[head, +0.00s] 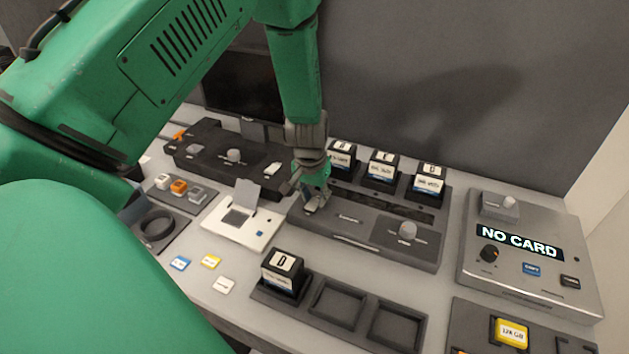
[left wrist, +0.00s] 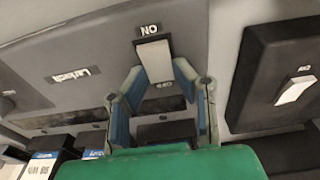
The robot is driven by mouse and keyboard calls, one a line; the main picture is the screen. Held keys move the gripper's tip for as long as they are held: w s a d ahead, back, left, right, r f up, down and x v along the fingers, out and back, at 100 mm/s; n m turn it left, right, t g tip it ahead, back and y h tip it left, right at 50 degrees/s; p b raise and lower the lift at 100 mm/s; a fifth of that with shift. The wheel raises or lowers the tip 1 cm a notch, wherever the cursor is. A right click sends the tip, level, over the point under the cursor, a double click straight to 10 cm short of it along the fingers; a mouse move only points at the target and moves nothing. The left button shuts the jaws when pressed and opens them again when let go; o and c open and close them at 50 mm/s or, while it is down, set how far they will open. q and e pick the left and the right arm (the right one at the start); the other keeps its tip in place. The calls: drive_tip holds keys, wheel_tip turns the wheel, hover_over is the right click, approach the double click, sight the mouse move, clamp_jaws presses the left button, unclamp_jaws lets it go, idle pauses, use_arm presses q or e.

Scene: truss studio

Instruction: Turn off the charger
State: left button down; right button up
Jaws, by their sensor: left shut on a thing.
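My left gripper (head: 314,200) is down at the charger's left end. In the left wrist view, its blue fingers (left wrist: 158,76) are shut around a white switch (left wrist: 154,58). ON is printed at one end of the switch, and OFF shows partly between the fingers. The fingers hide part of the switch, and I cannot tell its position surely. My right gripper is not in view.
A grey device (head: 530,262) reading NO CARD stands at right. A front tray (head: 336,304) holds one battery (head: 284,274) and two empty slots. Another dark unit (head: 215,152) and a white device (head: 237,222) lie left of the charger. Small coloured cards (head: 210,261) lie in front.

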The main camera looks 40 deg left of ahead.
sight(311, 205)
use_arm(q)
drive_tip(key=c, duration=1.3)
unclamp_jaws()
drive_tip(key=shift+r, duration=0.1)
drive_tip(key=r, duration=0.4)
drive_tip(key=s+r, duration=0.1)
drive_tip(key=r, duration=0.6)
drive_tip(key=shift+s+d+r, duration=0.2)
drive_tip(key=shift+d+r, duration=0.1)
drive_tip(key=shift+r, duration=0.05)
drive_tip(key=shift+a, duration=0.1)
